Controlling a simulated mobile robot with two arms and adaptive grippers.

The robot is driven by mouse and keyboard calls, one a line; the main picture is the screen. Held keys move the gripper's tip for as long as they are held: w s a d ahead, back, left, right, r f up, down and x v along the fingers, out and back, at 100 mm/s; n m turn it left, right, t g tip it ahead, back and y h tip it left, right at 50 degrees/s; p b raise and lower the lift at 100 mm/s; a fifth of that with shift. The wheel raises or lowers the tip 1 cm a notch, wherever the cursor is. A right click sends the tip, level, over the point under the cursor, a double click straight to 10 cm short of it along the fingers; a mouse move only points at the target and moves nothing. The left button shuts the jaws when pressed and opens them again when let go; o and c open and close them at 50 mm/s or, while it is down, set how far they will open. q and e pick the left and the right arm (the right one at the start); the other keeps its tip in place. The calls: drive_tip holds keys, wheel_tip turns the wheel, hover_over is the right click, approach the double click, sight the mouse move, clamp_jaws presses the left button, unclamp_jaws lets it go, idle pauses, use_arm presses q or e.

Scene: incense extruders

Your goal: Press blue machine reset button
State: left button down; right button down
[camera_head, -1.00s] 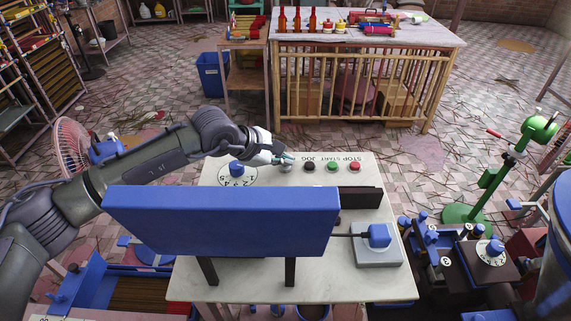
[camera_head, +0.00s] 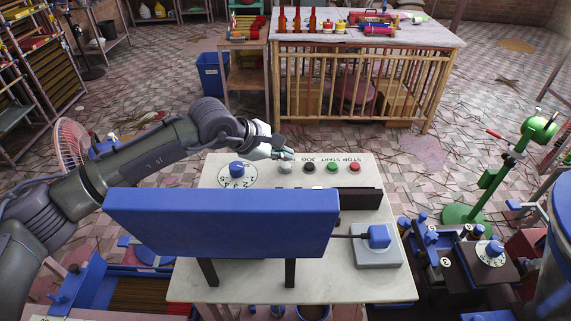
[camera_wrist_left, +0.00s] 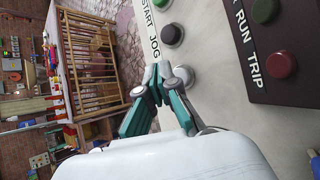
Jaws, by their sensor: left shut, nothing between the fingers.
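The blue machine (camera_head: 220,222) has a pale control top (camera_head: 300,183). Along its far edge sit a pale grey button (camera_head: 285,167), a black button (camera_head: 309,168), a green button (camera_head: 332,167) and a red button (camera_head: 355,167). My left gripper (camera_head: 290,153) is shut and empty, just beyond the pale grey button in the head view. In the left wrist view the fingertips (camera_wrist_left: 160,75) overlap the near side of the pale grey button (camera_wrist_left: 184,75); contact cannot be told. My right gripper is out of view.
A blue dial (camera_head: 237,169) is left of the buttons. A dark panel (camera_wrist_left: 275,40) marked RUN and TRIP carries green and red lights or buttons. A green stand (camera_head: 490,175) is at right; a slatted table (camera_head: 360,85) stands behind.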

sight(283, 167)
use_arm(q)
drive_tip(key=shift+r+p, duration=0.55)
drive_tip(key=shift+r, duration=1.9)
